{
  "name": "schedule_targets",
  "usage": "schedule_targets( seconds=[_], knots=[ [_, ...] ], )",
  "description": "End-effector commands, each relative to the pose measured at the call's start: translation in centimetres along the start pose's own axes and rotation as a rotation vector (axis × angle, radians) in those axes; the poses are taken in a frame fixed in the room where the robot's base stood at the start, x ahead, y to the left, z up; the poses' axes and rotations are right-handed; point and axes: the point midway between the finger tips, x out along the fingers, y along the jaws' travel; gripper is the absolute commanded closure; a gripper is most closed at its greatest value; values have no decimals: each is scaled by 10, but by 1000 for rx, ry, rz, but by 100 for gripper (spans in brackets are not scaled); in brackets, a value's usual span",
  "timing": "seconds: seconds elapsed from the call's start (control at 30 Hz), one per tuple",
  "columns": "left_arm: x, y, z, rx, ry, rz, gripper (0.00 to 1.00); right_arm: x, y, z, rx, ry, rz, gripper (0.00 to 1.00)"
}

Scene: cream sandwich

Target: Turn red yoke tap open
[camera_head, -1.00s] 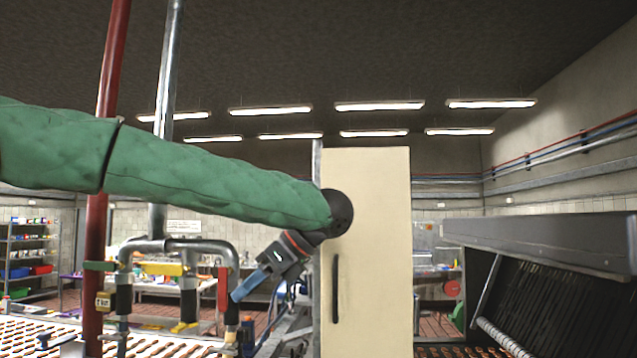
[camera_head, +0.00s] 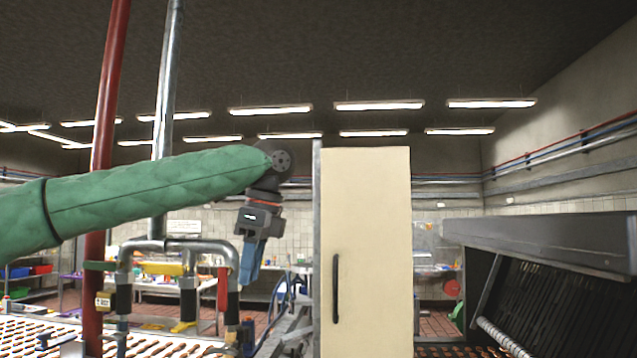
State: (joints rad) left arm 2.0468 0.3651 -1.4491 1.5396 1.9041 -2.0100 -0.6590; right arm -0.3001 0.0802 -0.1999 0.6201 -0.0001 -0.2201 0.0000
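The red tap handle (camera_head: 222,289) stands upright against the right-hand drop of a grey pipe manifold, at lower left. It is narrow from this angle, and I cannot tell how far it is turned. My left gripper (camera_head: 248,280) hangs with its blue fingers pointing down, just right of the handle in the picture, over or beside the right pipe bend. The fingers overlap from this angle, so the gap between them is hidden. I see no contact with the red handle. My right gripper is not in view.
A thick red pipe (camera_head: 106,120) rises at the left. A tall cream cabinet (camera_head: 372,240) stands right of the gripper. A conveyor with baked pieces runs below the pipes.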

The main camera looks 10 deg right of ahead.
Motion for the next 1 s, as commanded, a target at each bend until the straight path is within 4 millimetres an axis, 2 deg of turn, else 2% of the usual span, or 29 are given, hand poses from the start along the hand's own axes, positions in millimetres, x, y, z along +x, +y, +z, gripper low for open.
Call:
schedule_targets(
  seconds=[0.57, 1.0],
  knots=[
    [-9, 0, 6, -1, 194, -1, 72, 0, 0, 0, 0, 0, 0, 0],
    [-43, 0, 12, -2, 188, -2, 72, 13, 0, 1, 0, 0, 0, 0]
  ],
)
